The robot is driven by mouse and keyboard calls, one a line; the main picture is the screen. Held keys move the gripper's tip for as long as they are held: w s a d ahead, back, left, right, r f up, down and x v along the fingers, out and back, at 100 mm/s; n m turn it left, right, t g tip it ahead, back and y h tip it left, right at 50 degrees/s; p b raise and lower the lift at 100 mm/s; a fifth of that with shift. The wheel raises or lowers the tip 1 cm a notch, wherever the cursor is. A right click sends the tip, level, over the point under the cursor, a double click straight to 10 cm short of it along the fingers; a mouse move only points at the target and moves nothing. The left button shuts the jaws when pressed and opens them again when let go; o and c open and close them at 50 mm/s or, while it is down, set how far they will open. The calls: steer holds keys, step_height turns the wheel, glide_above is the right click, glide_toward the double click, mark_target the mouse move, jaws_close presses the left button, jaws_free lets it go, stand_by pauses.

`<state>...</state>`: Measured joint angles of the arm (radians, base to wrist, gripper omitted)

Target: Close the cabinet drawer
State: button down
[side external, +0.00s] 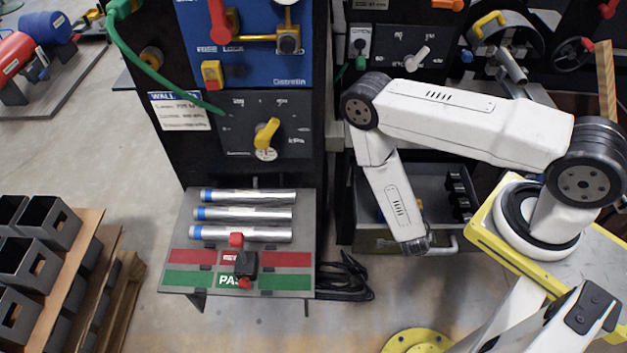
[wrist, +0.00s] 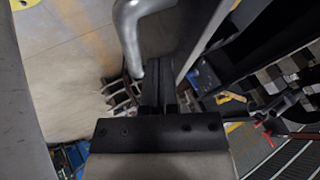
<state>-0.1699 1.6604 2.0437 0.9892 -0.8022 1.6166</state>
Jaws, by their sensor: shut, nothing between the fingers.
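The cabinet drawer (side external: 372,241) is pulled out from the dark cabinet in the side external view, with its grey inside showing. Its silvery bar handle (side external: 446,246) runs along the front; part of it is hidden behind my gripper (side external: 418,246). My gripper points down at the drawer front, close to the handle. In the wrist view, the shut dark fingers of my gripper (wrist: 168,75) are beside the curved handle (wrist: 130,28), with nothing between them. I cannot tell whether they touch the handle or the drawer front.
Dark parts (side external: 458,190) lie in the drawer. To the left, a shelf (side external: 177,256) bears several metal tubes. Black cables (side external: 343,278) lie on the floor beside it. A yellow-edged platform (side external: 590,262) is at the right. The floor in front of the drawer is mostly clear.

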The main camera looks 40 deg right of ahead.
steer(key=shift+w+d, duration=0.65)
steer(key=shift+w+d, duration=0.15)
steer(key=w+d, duration=1.5)
steer(key=shift+w+d, duration=0.35)
steer(key=shift+a, duration=0.1)
stand_by(0.3)
steer(key=s+a+r, duration=0.3)
steer(key=a+r, duration=0.5)
steer(key=shift+s+a, duration=0.25)
steer(key=shift+a, duration=0.1)
stand_by(0.3)
steer(key=shift+d, duration=0.1)
